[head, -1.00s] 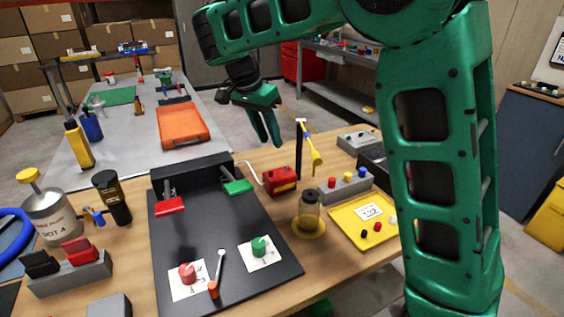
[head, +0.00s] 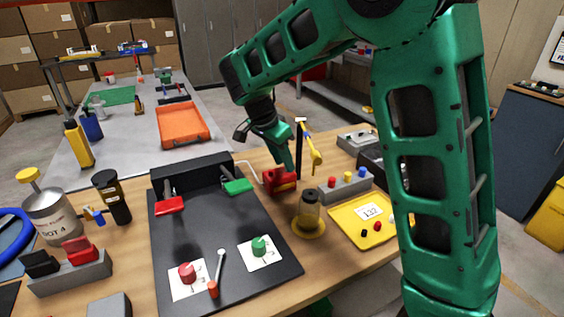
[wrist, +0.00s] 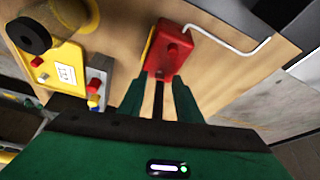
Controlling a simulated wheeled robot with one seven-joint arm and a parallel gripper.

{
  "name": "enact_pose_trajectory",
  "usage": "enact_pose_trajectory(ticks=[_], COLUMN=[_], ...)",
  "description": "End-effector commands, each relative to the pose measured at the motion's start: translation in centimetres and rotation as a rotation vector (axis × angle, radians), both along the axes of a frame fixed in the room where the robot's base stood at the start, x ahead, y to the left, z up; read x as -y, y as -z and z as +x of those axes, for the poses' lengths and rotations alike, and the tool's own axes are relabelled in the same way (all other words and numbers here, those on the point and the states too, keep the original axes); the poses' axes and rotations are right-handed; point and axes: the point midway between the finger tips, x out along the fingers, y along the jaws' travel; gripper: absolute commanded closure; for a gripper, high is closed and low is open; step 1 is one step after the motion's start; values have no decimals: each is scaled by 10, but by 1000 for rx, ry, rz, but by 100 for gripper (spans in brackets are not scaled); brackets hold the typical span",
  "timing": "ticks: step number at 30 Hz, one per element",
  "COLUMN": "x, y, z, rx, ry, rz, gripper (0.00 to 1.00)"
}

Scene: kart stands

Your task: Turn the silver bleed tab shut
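The red block (head: 279,181) stands on the wooden table right of the black board, with a thin silver bent rod (head: 250,172) at its left. In the wrist view the red block (wrist: 170,52) lies just beyond my fingertips, and the silver rod (wrist: 235,52) runs off to the right. I cannot make out a separate silver bleed tab in either view. My gripper (head: 292,170) is low over the red block in the head view.
A black post with a yellow hammer-like tool (head: 313,152) stands close behind my gripper. A jar (head: 309,208), a grey block with coloured knobs (head: 345,187) and a yellow tray (head: 346,234) are to the right. The black board (head: 215,215) with red and green pieces is left.

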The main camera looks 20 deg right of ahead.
Motion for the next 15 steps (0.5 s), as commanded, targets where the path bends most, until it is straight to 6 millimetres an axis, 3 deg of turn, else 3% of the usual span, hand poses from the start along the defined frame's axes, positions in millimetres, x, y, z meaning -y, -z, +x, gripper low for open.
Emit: enact_pose_trajectory(ticks=[11, 15], x=[2, 2], y=[5, 5], z=[1, 1], rx=[0, 0], ry=[-1, -1], rz=[0, 0], gripper=[69, 100])
